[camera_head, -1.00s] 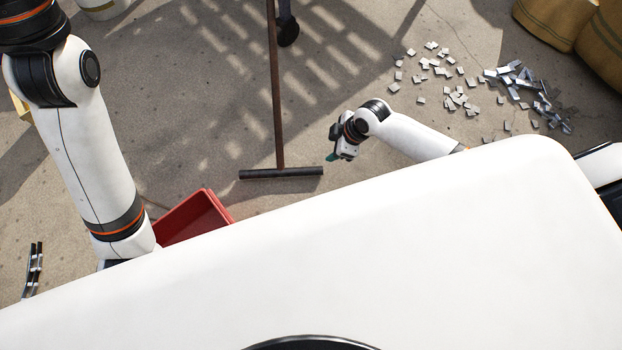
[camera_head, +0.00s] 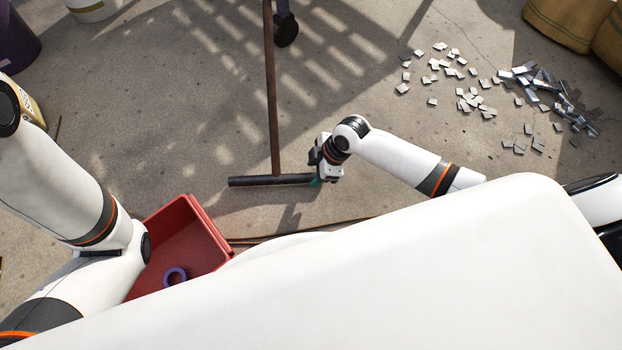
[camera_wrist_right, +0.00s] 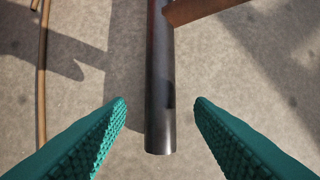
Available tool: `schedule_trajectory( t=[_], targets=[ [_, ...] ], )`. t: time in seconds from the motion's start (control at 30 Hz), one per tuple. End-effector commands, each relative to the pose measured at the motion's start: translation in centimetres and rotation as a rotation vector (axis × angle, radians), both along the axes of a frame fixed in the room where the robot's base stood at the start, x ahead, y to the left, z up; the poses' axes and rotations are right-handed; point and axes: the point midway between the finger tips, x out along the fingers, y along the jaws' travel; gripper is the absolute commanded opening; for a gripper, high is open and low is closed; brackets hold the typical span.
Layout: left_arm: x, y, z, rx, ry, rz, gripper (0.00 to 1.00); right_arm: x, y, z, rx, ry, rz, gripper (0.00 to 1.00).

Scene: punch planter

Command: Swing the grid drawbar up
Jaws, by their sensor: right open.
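The drawbar is a rusty brown bar (camera_head: 270,95) with a dark crossbar handle (camera_head: 262,181) at its near end, low over the concrete in the head view. My right gripper (camera_head: 315,181) is at the handle's right end. In the right wrist view, the open teal fingers (camera_wrist_right: 160,105) stand on either side of the handle's end (camera_wrist_right: 160,125), with a gap on each side. The rusty bar also shows there at the top (camera_wrist_right: 190,10). I cannot tell how deep the fingers reach around the handle. My left gripper is out of view.
A red bin (camera_head: 207,222) with a purple ring (camera_head: 174,276) stands at lower left. A caster wheel (camera_head: 286,30) is at the top. Scattered metal pieces (camera_head: 470,100) and brown sacks (camera_head: 565,22) lie at upper right. A thin rod (camera_head: 300,230) lies near the bin.

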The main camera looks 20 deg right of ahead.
Motion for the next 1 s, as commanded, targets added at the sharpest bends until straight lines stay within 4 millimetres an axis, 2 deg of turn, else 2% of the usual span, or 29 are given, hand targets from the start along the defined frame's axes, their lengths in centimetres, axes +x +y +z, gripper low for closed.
schedule_trajectory(
  t=[0.03,0.2,0.57,0.6,0.9,1.0],
  targets=[
    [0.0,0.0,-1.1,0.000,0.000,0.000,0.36,0.2,0.3,-1.2,0.001,0.000,0.000,0.49],
    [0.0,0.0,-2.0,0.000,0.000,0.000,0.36,0.4,0.8,-2.4,0.000,-0.002,-0.001,0.49],
    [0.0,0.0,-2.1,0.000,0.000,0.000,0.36,0.5,1.0,-2.6,0.000,-0.001,0.000,0.49],
    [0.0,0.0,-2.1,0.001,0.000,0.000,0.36,0.5,1.0,-2.6,0.000,-0.001,-0.001,0.47],
    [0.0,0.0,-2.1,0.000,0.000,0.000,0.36,0.5,1.0,-2.6,0.000,-0.001,-0.001,0.00],
    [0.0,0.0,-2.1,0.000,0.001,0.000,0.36,0.5,1.0,-2.6,0.000,-0.001,-0.001,0.00]
  ],
)
